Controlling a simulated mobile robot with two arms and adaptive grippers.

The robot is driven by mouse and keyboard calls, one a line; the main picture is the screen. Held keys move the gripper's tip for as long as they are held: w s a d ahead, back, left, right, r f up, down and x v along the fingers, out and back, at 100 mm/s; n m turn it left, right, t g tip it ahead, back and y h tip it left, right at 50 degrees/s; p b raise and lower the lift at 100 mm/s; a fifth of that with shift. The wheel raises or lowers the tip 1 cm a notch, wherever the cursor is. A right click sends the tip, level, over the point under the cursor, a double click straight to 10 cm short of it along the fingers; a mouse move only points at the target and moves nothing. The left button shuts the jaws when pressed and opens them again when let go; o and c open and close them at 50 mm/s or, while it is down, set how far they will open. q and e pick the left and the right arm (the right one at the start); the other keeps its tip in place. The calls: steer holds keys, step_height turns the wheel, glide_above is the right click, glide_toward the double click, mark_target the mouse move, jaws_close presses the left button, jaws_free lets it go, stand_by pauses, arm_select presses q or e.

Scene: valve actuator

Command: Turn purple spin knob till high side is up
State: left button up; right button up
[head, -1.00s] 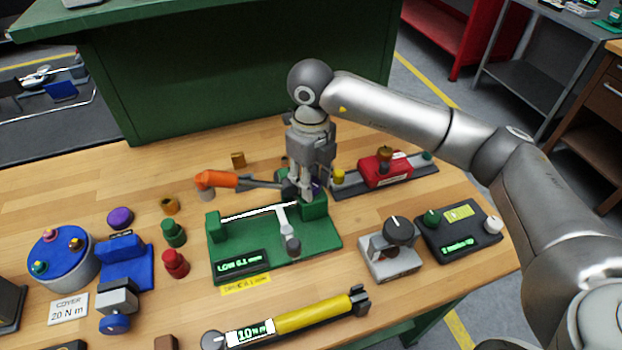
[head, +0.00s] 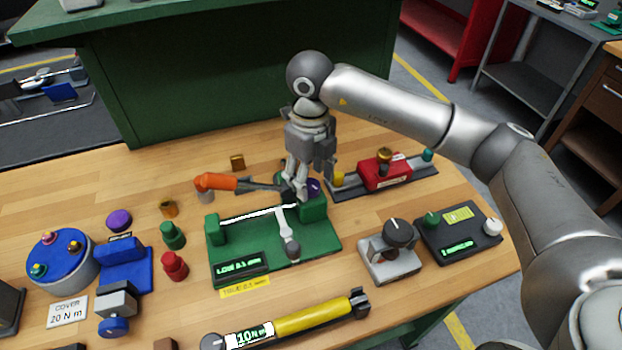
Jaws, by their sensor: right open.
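The purple spin knob (head: 314,187) sits at the right end of the green fixture (head: 262,255), partly hidden behind my right gripper. My right gripper (head: 304,194) points down over that end, beside the knob, with its jaws open. I cannot tell whether a finger touches the knob. A white rod (head: 258,213) spans the fixture's two end blocks. The fixture's small display (head: 240,266) shows green text, too blurred to read surely. My left gripper is not in view.
An orange-handled tool (head: 216,182) lies left of the gripper. A red block on a rail (head: 386,173) is close on the right. A grey unit with a black knob (head: 391,260) and a yellow torque wrench (head: 312,314) are nearer. Bare wood shows at far left.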

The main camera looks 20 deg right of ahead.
mark_target(311, 183)
steer(key=shift+r, duration=3.2)
